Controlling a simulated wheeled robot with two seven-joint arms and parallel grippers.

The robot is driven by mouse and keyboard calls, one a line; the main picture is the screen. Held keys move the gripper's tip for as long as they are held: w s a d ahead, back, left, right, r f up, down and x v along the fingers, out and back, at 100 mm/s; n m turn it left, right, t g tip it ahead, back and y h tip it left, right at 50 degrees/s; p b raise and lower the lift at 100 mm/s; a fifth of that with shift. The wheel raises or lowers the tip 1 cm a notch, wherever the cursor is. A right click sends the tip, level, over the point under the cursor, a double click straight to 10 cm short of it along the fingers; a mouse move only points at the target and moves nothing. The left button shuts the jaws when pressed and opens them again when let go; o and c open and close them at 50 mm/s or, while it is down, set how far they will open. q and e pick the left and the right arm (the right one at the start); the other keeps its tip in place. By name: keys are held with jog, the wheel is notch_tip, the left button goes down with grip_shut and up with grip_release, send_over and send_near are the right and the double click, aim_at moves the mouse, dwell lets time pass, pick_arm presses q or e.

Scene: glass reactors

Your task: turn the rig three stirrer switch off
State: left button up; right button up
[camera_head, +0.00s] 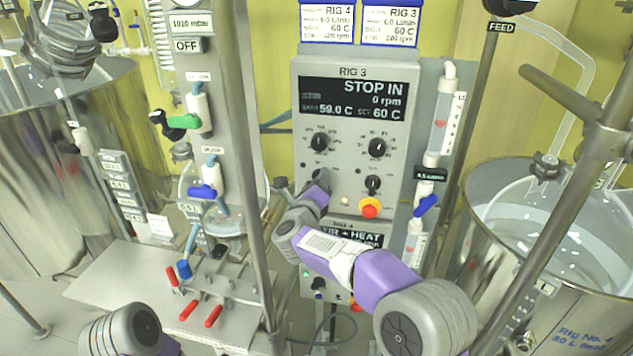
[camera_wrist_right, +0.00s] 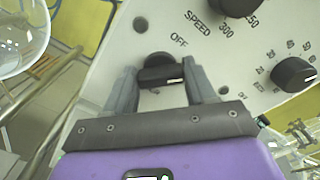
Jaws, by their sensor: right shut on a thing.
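The rig three control box (camera_head: 343,72) is a grey panel labelled RIG 3. Its display (camera_head: 352,98) reads STOP IN, 0 rpm, 59.0 C and set 60 C. My right gripper (camera_head: 321,180) reaches the lower left of this panel and mostly hides the switch there. In the right wrist view, my right gripper (camera_wrist_right: 163,88) is shut on a small black rotary switch (camera_wrist_right: 161,74), a finger on each side. The switch's white mark points right in that view, and the word OFF is printed near it. My left gripper is not visible; only part of my left arm shows at the lower left.
A black knob (camera_head: 319,142) sits above the gripped switch, with more knobs (camera_head: 377,147) to the right. A second box (camera_head: 377,240) is below. Metal posts (camera_head: 258,160) and a flow tube (camera_head: 438,125) flank the panel.

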jog(key=shift+a+f+n+p, duration=0.1)
jog(key=shift+n+p, duration=1.45)
jog(key=shift+n, duration=2.65)
jog(key=o, duration=1)
jog(key=shift+o, duration=0.2)
